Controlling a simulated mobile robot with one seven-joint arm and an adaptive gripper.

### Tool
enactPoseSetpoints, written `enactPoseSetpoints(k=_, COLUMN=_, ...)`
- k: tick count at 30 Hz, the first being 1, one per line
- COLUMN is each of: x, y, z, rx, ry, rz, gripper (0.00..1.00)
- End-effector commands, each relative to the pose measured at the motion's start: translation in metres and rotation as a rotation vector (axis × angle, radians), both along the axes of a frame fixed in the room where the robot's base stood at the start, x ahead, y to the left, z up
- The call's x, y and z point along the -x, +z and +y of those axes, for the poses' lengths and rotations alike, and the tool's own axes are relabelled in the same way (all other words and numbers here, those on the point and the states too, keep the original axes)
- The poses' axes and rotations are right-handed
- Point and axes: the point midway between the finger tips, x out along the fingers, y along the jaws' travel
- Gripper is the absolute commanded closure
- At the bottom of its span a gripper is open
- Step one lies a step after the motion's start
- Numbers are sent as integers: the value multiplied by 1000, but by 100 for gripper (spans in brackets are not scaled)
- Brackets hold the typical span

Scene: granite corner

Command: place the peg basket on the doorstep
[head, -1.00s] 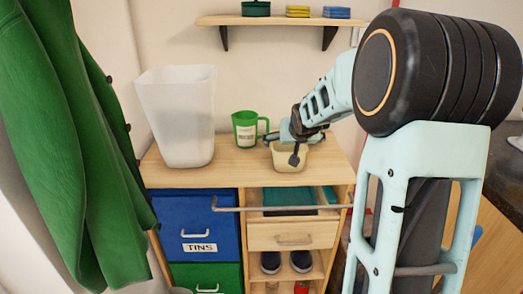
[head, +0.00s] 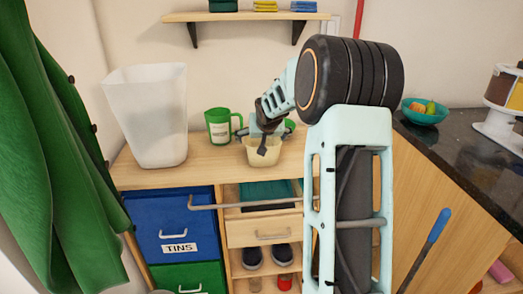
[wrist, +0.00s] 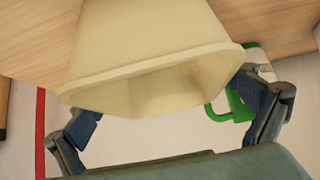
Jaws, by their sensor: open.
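A cream, open-topped tub (head: 262,157), which I take to be the peg basket, stands on the wooden cabinet top (head: 190,172). It also fills the upper middle of the wrist view (wrist: 150,45), with its rim toward my gripper. My gripper (head: 262,134) is over the tub's rim, and one dark finger shows in front of its near side. In the wrist view the fingers of my gripper (wrist: 165,105) are spread on either side of the tub; I cannot tell whether they touch it. The inside of the tub is mostly hidden. No doorstep can be made out.
A green mug (head: 219,127) and a tall white bin (head: 148,118) stand left of the tub. A metal rail (head: 245,206) runs along the cabinet front. A green coat (head: 50,150) hangs at left. A dark counter (head: 455,150) with a teal bowl (head: 424,116) is at right.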

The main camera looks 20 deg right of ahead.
Motion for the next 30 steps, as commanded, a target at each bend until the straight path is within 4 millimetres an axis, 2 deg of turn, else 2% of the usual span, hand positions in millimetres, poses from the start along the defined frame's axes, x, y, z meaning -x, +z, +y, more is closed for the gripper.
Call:
enactPoseSetpoints(k=2, x=-11, y=-9, z=0, rx=0, ry=1, rz=1, gripper=2)
enactPoseSetpoints(k=6, x=-20, y=-19, z=-4, rx=0, ry=0, rz=1, gripper=2)
enactPoseSetpoints(k=16, x=-24, y=-21, z=-5, rx=0, ry=0, rz=0, gripper=3)
enactPoseSetpoints(k=28, x=-23, y=-22, z=-5, rx=-1, ry=0, rz=2, gripper=47)
enactPoseSetpoints(k=30, x=-23, y=-23, z=-5, rx=-1, ry=0, rz=3, gripper=48)
